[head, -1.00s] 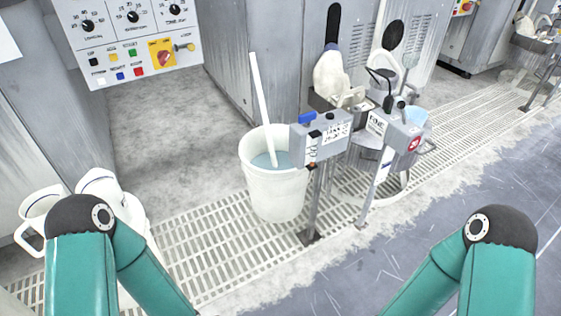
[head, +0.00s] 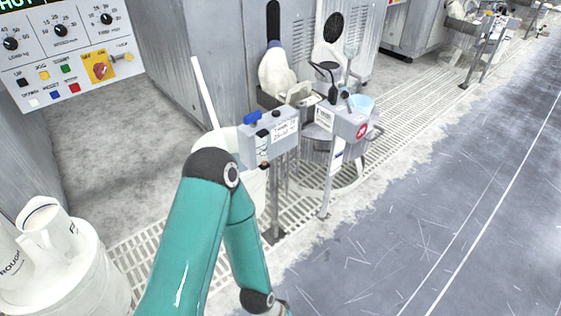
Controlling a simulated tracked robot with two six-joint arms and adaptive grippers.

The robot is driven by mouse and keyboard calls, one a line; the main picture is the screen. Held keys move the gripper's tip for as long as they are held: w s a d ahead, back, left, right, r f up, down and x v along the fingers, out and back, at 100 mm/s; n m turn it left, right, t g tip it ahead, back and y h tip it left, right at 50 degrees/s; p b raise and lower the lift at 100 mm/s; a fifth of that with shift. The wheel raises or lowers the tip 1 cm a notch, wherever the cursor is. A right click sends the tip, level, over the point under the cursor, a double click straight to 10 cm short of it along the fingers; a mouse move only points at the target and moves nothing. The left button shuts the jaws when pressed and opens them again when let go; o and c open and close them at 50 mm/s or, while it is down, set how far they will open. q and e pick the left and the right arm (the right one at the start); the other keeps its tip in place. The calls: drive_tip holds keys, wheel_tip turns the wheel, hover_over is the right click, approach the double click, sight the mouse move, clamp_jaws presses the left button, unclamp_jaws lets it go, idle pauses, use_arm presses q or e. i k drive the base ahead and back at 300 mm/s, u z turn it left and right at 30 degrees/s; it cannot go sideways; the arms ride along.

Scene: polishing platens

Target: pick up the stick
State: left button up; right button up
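The white stick (head: 205,92) leans up and to the left behind my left arm in the head view. Its lower end is hidden. The white bucket (head: 228,137) it stood in a second ago is mostly covered by my arm; only part of its rim shows. My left arm crosses the lower middle of the view, and its gripper is outside the picture. My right arm and gripper are out of view.
A grey control box on a post (head: 270,140) stands just right of the stick, with a second box (head: 343,118) beyond it. White jugs (head: 48,228) stand on a white drum (head: 90,285) at lower left. The blue-grey floor (head: 450,200) at right is clear.

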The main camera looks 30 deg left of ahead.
sight(200, 78)
drive_tip(key=u, duration=1.1)
drive_tip(key=i, duration=0.15)
drive_tip(key=z, duration=1.5)
drive_tip(key=k, duration=1.15)
drive_tip(key=u, duration=1.45)
drive_tip(key=i, duration=1.8)
drive_tip(key=z, duration=0.7)
